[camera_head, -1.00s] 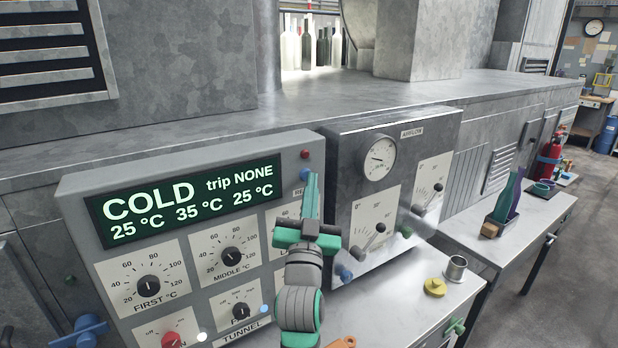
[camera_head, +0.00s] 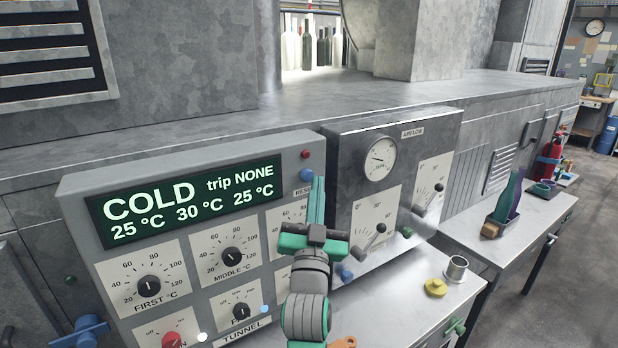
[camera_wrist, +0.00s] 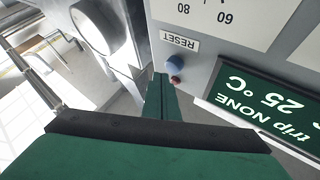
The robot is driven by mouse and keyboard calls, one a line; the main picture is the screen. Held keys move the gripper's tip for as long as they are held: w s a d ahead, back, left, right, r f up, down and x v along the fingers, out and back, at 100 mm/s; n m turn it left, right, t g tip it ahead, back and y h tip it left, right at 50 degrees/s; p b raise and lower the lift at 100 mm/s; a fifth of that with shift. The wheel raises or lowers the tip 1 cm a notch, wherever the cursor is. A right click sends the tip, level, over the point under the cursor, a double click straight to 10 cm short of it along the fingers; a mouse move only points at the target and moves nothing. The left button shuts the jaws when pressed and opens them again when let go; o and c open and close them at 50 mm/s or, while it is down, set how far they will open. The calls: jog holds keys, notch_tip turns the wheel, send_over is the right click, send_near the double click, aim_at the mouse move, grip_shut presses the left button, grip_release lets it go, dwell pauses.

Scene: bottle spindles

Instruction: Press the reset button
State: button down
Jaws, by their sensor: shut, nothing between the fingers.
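The reset button (camera_head: 306,175) is a small blue knob on the grey control panel (camera_head: 72,205), above the RESET label and below a red one. In the wrist view the blue button (camera_wrist: 174,60) shows beside the RESET label (camera_wrist: 180,40). My gripper (camera_head: 318,182) is green, shut and empty. Its tips are just right of the button in the head view. In the wrist view the closed fingertips (camera_wrist: 161,77) lie just left of the blue button and the red one (camera_wrist: 175,79). I cannot tell whether they touch the panel.
The display (camera_head: 185,205) reads COLD, trip NONE, 25, 30 and 25 °C. Dials and a red knob (camera_head: 172,340) sit below it. The airflow box (camera_head: 345,150) with levers stands close on the right. A yellow piece (camera_head: 435,288) and metal cup (camera_head: 456,268) stand on the bench.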

jog(key=shift+s+d, duration=0.8)
jog(key=shift+s, duration=0.2)
jog(key=shift+s+d, duration=0.75)
jog(key=shift+s, duration=0.25)
